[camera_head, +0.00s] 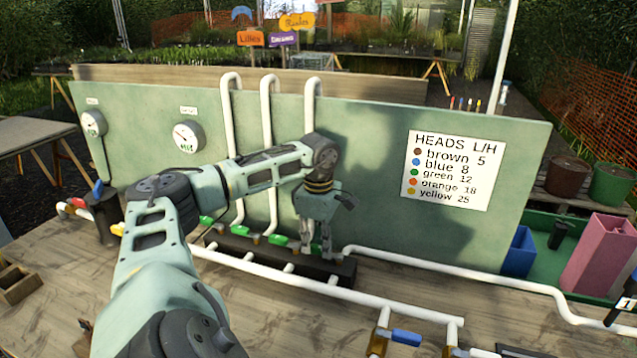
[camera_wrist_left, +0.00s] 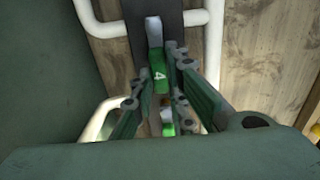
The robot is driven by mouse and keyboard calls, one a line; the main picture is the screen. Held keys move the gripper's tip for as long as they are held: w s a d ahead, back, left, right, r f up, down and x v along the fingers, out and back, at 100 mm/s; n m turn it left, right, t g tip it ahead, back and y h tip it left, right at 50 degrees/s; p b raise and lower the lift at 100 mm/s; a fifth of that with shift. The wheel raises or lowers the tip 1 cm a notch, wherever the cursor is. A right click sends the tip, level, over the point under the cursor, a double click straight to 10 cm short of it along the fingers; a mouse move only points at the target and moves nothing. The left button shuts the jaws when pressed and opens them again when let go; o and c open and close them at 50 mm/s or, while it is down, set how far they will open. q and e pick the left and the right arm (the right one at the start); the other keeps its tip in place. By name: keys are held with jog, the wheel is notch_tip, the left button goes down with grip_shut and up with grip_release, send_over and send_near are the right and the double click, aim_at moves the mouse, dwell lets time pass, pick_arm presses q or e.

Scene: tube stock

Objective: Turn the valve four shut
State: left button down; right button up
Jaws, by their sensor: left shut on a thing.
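Valve four's green lever, marked 4 (camera_wrist_left: 160,78), lies between my left gripper's fingers in the left wrist view. My left gripper (camera_head: 317,256) points down at the right end of a row of green-levered valves in the head view. It is shut on the lever, and its fingers hide most of it there. Other green levers (camera_head: 240,230) stand to its left on the dark manifold block (camera_head: 240,246). Another green piece (camera_wrist_left: 168,128) shows lower between the fingers in the wrist view. My right gripper is not in view.
A green panel (camera_head: 380,125) with gauges (camera_head: 188,136) and a sign (camera_head: 453,170) stands behind the valves. White pipes (camera_head: 400,258) run across the wooden bench. A blue-handled valve (camera_head: 405,337) sits in front. Blue (camera_head: 519,252) and pink (camera_head: 598,255) containers stand at the right.

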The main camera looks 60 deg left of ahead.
aim_at(318, 247)
pick_arm(q)
jog(key=shift+a+r, duration=0.1)
jog(key=c, duration=1.7)
grip_release()
notch_tip(318, 247, up, 12)
jog(key=shift+f, duration=0.1)
